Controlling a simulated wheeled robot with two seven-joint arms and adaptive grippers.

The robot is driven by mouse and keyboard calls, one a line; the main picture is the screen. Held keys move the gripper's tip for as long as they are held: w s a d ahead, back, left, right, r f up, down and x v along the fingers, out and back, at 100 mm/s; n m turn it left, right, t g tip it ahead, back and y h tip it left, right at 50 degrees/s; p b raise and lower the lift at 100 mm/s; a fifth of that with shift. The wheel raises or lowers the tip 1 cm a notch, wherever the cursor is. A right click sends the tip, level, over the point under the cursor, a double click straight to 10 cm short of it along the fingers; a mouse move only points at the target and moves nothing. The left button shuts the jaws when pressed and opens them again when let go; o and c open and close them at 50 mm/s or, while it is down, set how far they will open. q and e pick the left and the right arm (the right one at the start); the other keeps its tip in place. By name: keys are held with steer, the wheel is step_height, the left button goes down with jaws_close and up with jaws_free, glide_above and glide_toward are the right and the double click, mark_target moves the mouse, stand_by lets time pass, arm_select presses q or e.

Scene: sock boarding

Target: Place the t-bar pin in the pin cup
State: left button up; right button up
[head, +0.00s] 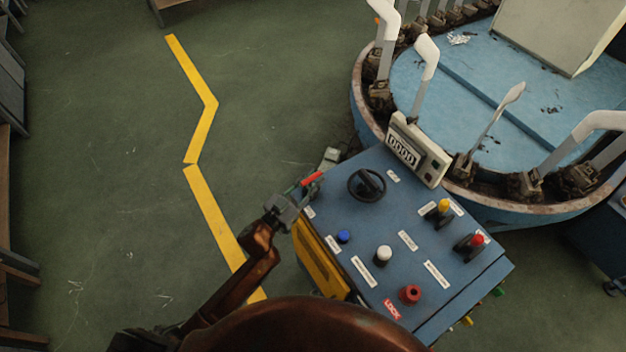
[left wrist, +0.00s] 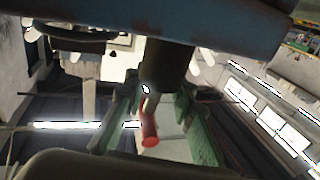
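The t-bar pin shows as a red bar (head: 312,178) at the console's left corner in the head view. In the left wrist view its red end (left wrist: 150,132) lies between the green fingers. My left gripper (head: 299,190) is beside that corner; in the wrist view its fingers (left wrist: 158,122) stand apart, with gaps beside the red bar. A dark cylinder (left wrist: 168,68), possibly the pin cup, is just beyond the bar, under the blue console edge. I cannot tell whether the pin is inside it. My right gripper is not in view.
The blue console (head: 350,225) carries a black handwheel (head: 367,185), knobs, labels and a counter box (head: 418,150). A round blue machine (head: 460,80) with upright white forms stands behind it. Green floor with a yellow line (head: 213,215) is clear to the left.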

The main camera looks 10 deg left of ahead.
arm_select(q)
steer(key=shift+s+d+f, duration=0.15)
steer(key=shift+s+f, duration=0.05)
steer(key=shift+f, duration=0.65)
steer(key=shift+r, duration=0.3)
steer(key=shift+s+r+p, duration=0.15)
steer(key=shift+s+p, duration=0.1)
steer(key=shift+p, duration=0.1)
steer(key=p+v, duration=0.1)
steer(key=v, duration=1)
steer(key=shift+a+r, duration=0.2)
steer(key=shift+r, duration=0.45)
